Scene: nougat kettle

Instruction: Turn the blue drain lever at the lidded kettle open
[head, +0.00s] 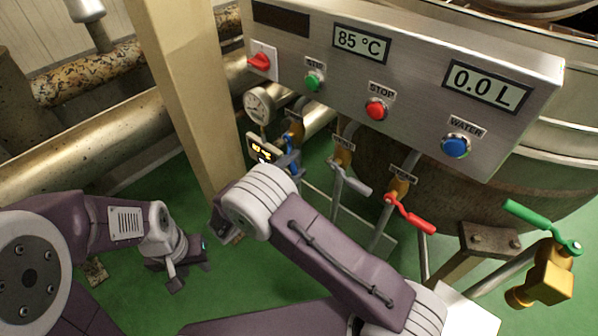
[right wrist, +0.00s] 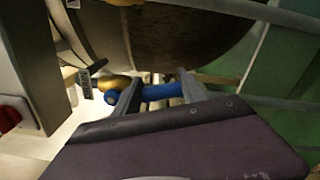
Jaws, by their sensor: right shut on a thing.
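The blue lever (head: 291,144) is on the leftmost of the small brass valves below the control panel, partly hidden by my right gripper. My right gripper (head: 281,162) is at the lever, its fingers mostly hidden behind my wrist in the head view. In the right wrist view, its two fingers (right wrist: 158,94) are shut on the blue lever (right wrist: 160,91), which lies across between them next to a brass valve body (right wrist: 115,82). My left gripper (head: 190,268) is empty at the lower left, its fingers apart, away from the valves. I cannot tell which kettle is lidded.
To the right are valves with a grey lever (head: 350,182) and a red lever (head: 411,214). A larger brass valve has a green handle (head: 540,226). The control panel (head: 420,90) hangs above. A beige post (head: 183,90) stands left of the blue lever; a gauge (head: 258,105) is close by.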

